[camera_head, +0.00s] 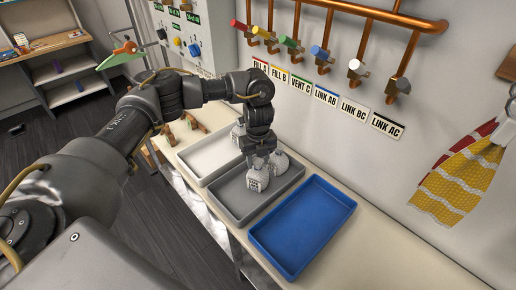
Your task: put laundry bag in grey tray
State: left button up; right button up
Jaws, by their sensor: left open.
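The grey tray (236,215) stands on the bench between a white tray (190,168) and a blue tray (338,222). A small whitish bag (257,181) with dark print shows at the grey tray, just under my left gripper (261,158). A second pale bag (279,163) is right beside it, partly behind the gripper. A third pale one (238,131) shows partly behind my left arm. The print is too small to tell which is the laundry bag. My left gripper points down and is open, its fingertips close above the front bag. My right gripper is out of view.
Copper pipes with coloured valves (320,52) and labels run along the wall behind the trays. A yellow and a red cloth (459,183) hang at right. The bench (385,262) right of the blue tray is clear. A wooden shelf (68,72) stands far left.

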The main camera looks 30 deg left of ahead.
pick_arm(q)
notch_tip(320, 180, up, 11)
jog(key=b, duration=0.1)
dwell(0.7)
